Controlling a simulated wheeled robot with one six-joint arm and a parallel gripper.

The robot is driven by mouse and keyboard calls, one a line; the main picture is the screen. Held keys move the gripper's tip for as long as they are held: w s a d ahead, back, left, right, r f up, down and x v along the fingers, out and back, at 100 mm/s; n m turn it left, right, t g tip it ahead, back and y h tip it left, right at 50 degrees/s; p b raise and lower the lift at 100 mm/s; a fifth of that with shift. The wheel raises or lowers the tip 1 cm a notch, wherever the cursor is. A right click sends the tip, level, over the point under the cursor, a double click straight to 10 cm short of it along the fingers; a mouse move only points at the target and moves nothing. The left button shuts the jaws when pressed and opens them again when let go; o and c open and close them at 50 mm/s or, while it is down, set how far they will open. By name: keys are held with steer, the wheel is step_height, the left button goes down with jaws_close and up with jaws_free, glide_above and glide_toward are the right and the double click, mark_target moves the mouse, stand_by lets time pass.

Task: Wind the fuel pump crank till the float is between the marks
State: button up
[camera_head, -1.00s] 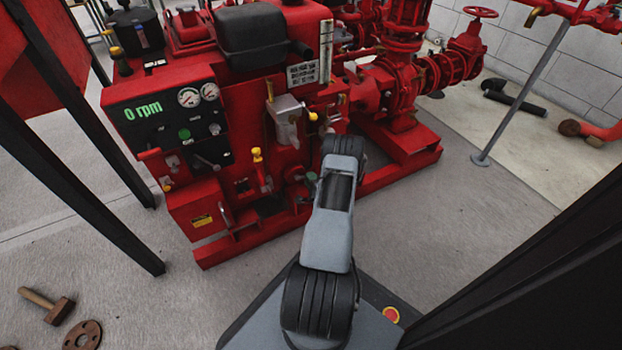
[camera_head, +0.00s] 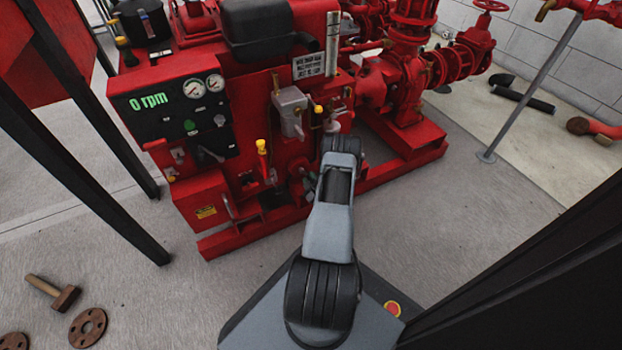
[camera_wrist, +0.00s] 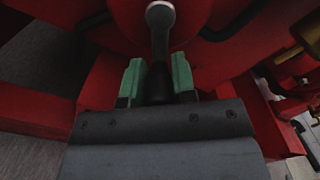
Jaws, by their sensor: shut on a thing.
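In the wrist view, my gripper (camera_wrist: 158,84) has its two green-tipped fingers shut on the dark grip of the crank (camera_wrist: 160,22). The crank's grey metal arm runs up from between the fingers toward a red housing. In the head view, my arm hides the fingers and most of the crank, low on the front of the red pumpset (camera_head: 180,95). A pale upright sight gauge (camera_head: 332,42) stands at the upper right of the engine. Its float and marks are too small to make out.
The control panel (camera_head: 170,105) reads 0 rpm. A grey box (camera_head: 290,108) with a yellow-tipped lever sits above my wrist. Dark posts (camera_head: 105,125) stand at left. A mallet (camera_head: 52,291) and round flanges (camera_head: 88,327) lie on the floor.

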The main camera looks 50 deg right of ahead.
steer(key=shift+w, duration=0.1)
stand_by(0.4)
steer(key=o, duration=0.9)
steer(key=shift+p+v, duration=1.45)
steer(key=shift+v, duration=2.35)
steer(key=shift+r, duration=0.1)
